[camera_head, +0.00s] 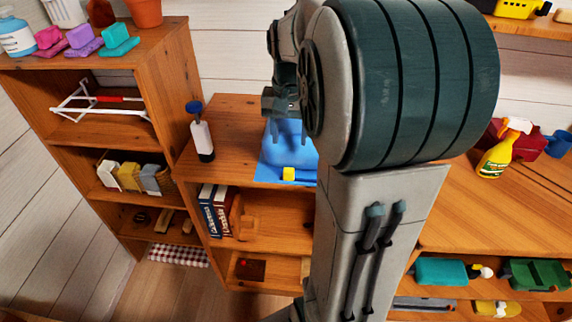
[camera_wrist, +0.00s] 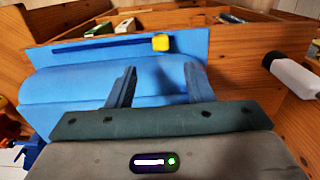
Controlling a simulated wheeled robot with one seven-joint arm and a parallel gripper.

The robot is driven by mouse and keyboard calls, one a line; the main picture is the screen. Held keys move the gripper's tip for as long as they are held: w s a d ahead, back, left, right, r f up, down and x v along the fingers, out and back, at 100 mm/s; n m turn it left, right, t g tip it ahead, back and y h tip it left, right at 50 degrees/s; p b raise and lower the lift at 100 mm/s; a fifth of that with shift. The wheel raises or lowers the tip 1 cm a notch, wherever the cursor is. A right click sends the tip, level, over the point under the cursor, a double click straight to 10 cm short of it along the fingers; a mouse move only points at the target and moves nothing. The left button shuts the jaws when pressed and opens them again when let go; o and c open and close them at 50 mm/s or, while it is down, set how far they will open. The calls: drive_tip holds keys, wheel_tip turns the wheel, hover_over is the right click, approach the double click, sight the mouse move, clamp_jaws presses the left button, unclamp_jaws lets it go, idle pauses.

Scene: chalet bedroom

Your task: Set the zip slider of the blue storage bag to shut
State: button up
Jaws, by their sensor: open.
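The blue storage bag (camera_head: 285,142) stands on the wooden shelf top, partly hidden behind my arm in the head view. Its puffy body (camera_wrist: 60,85) and flat top strip (camera_wrist: 190,45) fill the middle of the wrist view. A dark zip line (camera_wrist: 100,44) runs along the strip. The yellow zip slider (camera_wrist: 161,42) sits at the right end of that line in the wrist view; it also shows in the head view (camera_head: 289,173). My gripper (camera_wrist: 162,70) is open, its two fingers apart over the bag's body. The slider lies beyond the fingertips, apart from them.
A yellow spray bottle (camera_head: 500,155) stands at the right.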

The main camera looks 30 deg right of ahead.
sight(289, 171)
wheel_tip(289, 171, down, 11)
drive_tip(key=shift+f, duration=0.1)
idle(0.3)
clamp_jaws()
